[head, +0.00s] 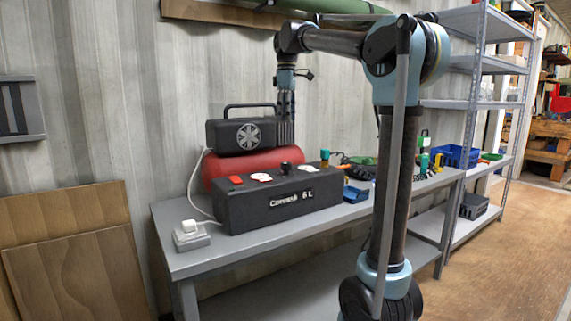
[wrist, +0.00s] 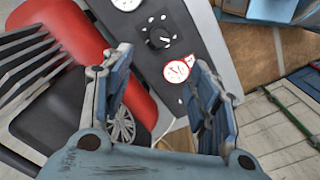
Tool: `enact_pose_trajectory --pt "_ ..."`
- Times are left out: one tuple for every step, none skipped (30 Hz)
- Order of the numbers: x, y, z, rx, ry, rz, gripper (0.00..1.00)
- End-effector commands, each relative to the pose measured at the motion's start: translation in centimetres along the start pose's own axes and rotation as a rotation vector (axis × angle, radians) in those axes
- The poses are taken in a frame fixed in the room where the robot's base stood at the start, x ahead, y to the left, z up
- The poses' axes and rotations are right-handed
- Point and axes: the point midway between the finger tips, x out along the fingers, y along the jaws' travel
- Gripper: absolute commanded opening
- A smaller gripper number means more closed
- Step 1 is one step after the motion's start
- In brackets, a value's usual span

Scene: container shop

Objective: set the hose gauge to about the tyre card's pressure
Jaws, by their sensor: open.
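The compressor's dark control box (head: 262,206) stands on the grey bench. A black knob (head: 286,168) sits on its top between two white dials, a left one (head: 261,177) and a right one (head: 308,168). The wrist view shows the knob (wrist: 158,38) with white marks around it, a red-ringed dial (wrist: 179,70) and a white dial (wrist: 126,3) cut by the top edge. Their needles are too small to read. My gripper (wrist: 160,58) is open and empty, above the compressor, its fingers pointing toward the panel. I cannot make out a tyre card.
A red tank (head: 228,162) and black motor housing (head: 240,133) stand behind the box. A red switch (head: 236,180) is at its left end. A white socket (head: 190,234) is at the bench's left. A blue tray (head: 355,194) and other items lie right. The bench front is clear.

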Motion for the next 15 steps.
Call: enact_pose_trajectory --pt "0.1 0.1 -0.1 -0.005 0.0 -0.001 0.54" --pt "0.2 0.1 -0.2 -0.006 -0.001 -0.001 0.54" --pt "0.5 0.1 -0.2 -0.007 -0.001 -0.001 0.54" --pt "0.8 0.1 -0.2 -0.007 -0.001 -0.001 0.54" --pt "1.2 0.1 -0.2 -0.007 -0.001 -0.001 0.54" --pt "1.7 0.1 -0.2 -0.006 0.0 -0.001 0.54" --pt "2.1 0.1 -0.1 -0.006 0.0 -0.001 0.54" --pt "2.6 0.1 -0.1 -0.006 0.0 -0.001 0.54" --pt "3.3 0.0 -0.1 -0.006 0.0 -0.001 0.54" --pt "3.8 0.1 -0.1 -0.005 0.0 -0.001 0.54" --pt "4.4 0.1 -0.1 -0.005 0.0 -0.001 0.54" --pt "5.0 0.0 -0.1 -0.005 0.0 -0.001 0.54" --pt "5.6 0.0 -0.1 -0.005 0.0 -0.001 0.54" --pt "6.1 0.0 -0.1 -0.005 0.0 -0.001 0.54" --pt "6.8 0.0 -0.1 -0.005 0.0 -0.001 0.54"
